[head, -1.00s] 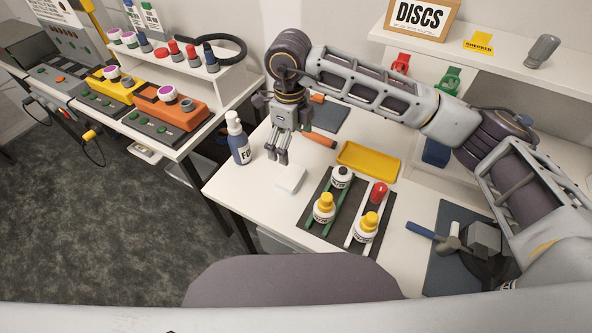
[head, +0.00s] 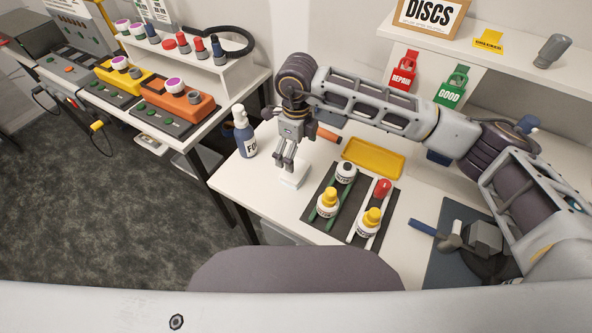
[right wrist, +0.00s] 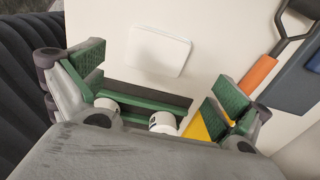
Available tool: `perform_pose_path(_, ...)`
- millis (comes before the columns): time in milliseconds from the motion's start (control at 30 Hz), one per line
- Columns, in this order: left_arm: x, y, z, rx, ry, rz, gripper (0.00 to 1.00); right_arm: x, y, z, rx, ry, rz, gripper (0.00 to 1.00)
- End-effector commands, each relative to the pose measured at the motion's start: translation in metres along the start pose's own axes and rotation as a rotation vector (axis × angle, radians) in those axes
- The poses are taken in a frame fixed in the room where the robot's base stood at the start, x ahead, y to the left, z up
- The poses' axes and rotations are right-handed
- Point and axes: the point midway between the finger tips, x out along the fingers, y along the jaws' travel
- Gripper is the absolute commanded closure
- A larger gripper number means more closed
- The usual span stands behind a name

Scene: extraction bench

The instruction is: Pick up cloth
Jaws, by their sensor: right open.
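The cloth (head: 294,175) is a small white folded square lying flat on the white bench. My right gripper (head: 284,164) points down just above the cloth's far left side in the head view. In the right wrist view the cloth (right wrist: 158,51) lies beyond and between the spread green-padded fingers of the right gripper (right wrist: 160,78). The right gripper is open, with nothing between its fingers. It looks apart from the cloth, though the exact gap is hard to tell. My left gripper is not in view.
A yellow tray (head: 373,158) and an orange-handled tool (head: 327,134) lie behind. Bare bench lies in front of the cloth.

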Motion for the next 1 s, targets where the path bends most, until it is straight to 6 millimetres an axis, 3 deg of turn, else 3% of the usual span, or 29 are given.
perform_pose_path(233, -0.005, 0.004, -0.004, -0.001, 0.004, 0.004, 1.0, 0.026, 0.0, 0.0, 0.0, 0.0, 0.0, 0.0)
perform_pose_path(767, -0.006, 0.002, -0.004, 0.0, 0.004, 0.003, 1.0, 0.034, 0.001, 0.0, 0.0, 0.001, 0.0, 0.0)
perform_pose_path(1000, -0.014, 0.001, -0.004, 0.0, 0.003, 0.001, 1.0, 0.052, 0.003, -0.001, 0.0, 0.002, 0.002, 0.0)
